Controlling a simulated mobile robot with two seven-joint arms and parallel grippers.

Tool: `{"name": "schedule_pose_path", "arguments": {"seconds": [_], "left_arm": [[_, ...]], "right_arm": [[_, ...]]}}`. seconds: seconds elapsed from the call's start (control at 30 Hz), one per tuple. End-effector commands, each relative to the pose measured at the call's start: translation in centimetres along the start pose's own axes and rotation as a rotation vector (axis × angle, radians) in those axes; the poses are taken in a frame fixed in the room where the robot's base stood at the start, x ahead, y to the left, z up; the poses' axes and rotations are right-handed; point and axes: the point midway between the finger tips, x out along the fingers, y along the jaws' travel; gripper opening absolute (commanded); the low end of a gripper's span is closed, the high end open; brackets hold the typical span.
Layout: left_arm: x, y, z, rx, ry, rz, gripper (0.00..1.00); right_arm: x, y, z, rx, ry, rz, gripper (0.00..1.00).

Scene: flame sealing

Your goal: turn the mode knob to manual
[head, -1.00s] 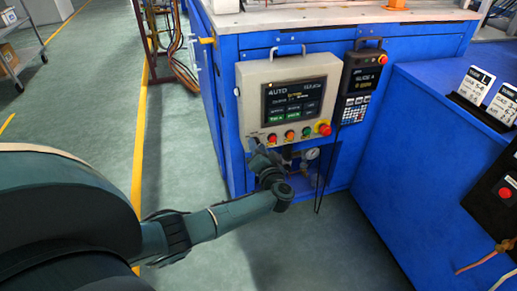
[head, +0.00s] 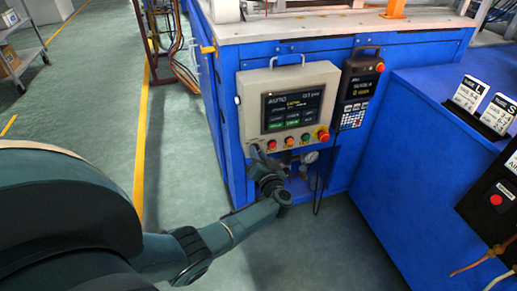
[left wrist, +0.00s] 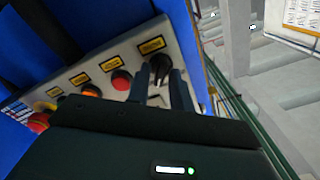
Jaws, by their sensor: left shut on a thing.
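The mode knob (left wrist: 160,68) is a dark rotary knob at the end of the button row on a beige control panel (head: 252,105). In the left wrist view it sits between the two fingers of my left gripper (left wrist: 158,80), which is shut on it. In the head view my left gripper (head: 257,154) is at the panel's lower left corner and hides the knob. The knob's pointer direction is hard to tell. The panel's screen (head: 293,106) is lit, but its heading is too blurred to read surely. My right gripper is not in view.
Beside the knob are a red button (left wrist: 121,79), other coloured buttons and a red emergency stop (head: 322,134). A keypad pendant (head: 357,92) hangs to the right. A pressure gauge (head: 310,157) is below. A blue cabinet (head: 420,130) stands at right; floor at left is open.

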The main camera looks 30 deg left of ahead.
Motion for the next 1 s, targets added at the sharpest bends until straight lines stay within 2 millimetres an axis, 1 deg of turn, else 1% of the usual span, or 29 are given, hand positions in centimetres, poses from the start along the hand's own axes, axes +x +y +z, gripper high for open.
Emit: {"name": "schedule_pose_path", "arguments": {"seconds": [0.03,0.13,0.4,0.7,1.0], "left_arm": [[-0.2,-0.1,-0.3,-0.029,-0.006,0.003,0.00],[-0.2,-0.1,-0.1,-0.098,-0.005,0.003,0.00],[-0.1,0.0,0.1,-0.328,-0.001,0.003,0.00],[-0.1,-0.1,0.0,-0.531,0.001,0.001,0.00],[0.0,-0.1,0.0,-0.627,0.002,0.002,0.00]], "right_arm": [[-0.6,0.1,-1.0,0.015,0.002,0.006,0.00],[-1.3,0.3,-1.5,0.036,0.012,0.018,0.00],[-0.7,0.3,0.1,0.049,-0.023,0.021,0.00],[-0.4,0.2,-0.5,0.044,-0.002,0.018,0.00],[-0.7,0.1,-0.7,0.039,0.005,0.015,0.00]]}}
